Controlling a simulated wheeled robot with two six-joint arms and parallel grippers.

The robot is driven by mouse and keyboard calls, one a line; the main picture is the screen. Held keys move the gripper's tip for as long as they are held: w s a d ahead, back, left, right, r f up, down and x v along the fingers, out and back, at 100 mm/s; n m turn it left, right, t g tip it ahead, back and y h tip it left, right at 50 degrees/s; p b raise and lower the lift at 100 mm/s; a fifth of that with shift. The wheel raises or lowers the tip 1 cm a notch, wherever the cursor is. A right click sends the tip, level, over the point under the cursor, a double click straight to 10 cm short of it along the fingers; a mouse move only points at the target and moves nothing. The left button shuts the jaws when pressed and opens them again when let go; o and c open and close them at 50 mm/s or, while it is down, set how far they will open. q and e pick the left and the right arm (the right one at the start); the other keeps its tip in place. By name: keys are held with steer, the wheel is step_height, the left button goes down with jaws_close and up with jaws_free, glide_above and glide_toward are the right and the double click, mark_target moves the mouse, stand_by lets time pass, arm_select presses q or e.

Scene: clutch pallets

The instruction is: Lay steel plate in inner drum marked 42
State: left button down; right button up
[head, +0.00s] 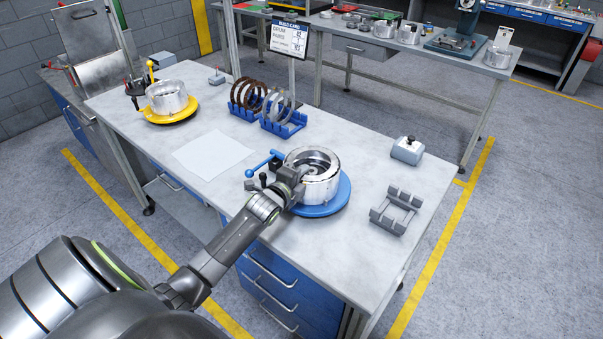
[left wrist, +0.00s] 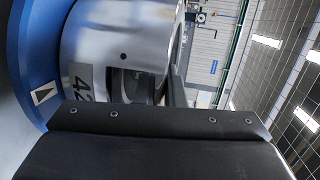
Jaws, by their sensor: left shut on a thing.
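The silver drum (head: 318,180) stands on a blue round base (head: 324,207) near the table's front. The left wrist view shows it close up (left wrist: 100,40) with a 42 label (left wrist: 80,80) and a side window. My left gripper (head: 298,176) is at the drum's near left side, by its rim. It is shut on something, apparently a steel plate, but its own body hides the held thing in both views. Steel-grey rings (head: 283,107) stand in a blue rack (head: 285,127) behind the drum. My right gripper is not in view.
A blue-handled lever (head: 262,164) is close left of the drum. A second drum (head: 166,97) sits on a yellow base (head: 172,114). Brown rings (head: 243,95) stand beside the grey ones. A grey cradle (head: 396,211) and knobbed block (head: 407,151) lie right. A white sheet (head: 212,154) lies left.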

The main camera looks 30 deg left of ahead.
arm_select(q)
steer(key=shift+s+f, duration=0.1)
steer(key=shift+f, duration=0.3)
steer(key=c, duration=1.4)
jaws_free()
steer(key=shift+a, duration=0.1)
steer(key=shift+c, duration=0.2)
steer(key=shift+f, duration=0.15)
steer(key=shift+s+f+b, duration=0.1)
steer(key=shift+f+b, duration=0.35)
steer(key=p+v, duration=0.4)
steer(key=v, duration=0.1)
steer(key=shift+r, duration=0.1)
step_height(320, 180, up, 9)
steer(key=s+p, duration=0.2)
steer(key=p, duration=0.4)
steer(key=shift+s+r+p, duration=0.25)
steer(key=shift+p, duration=0.05)
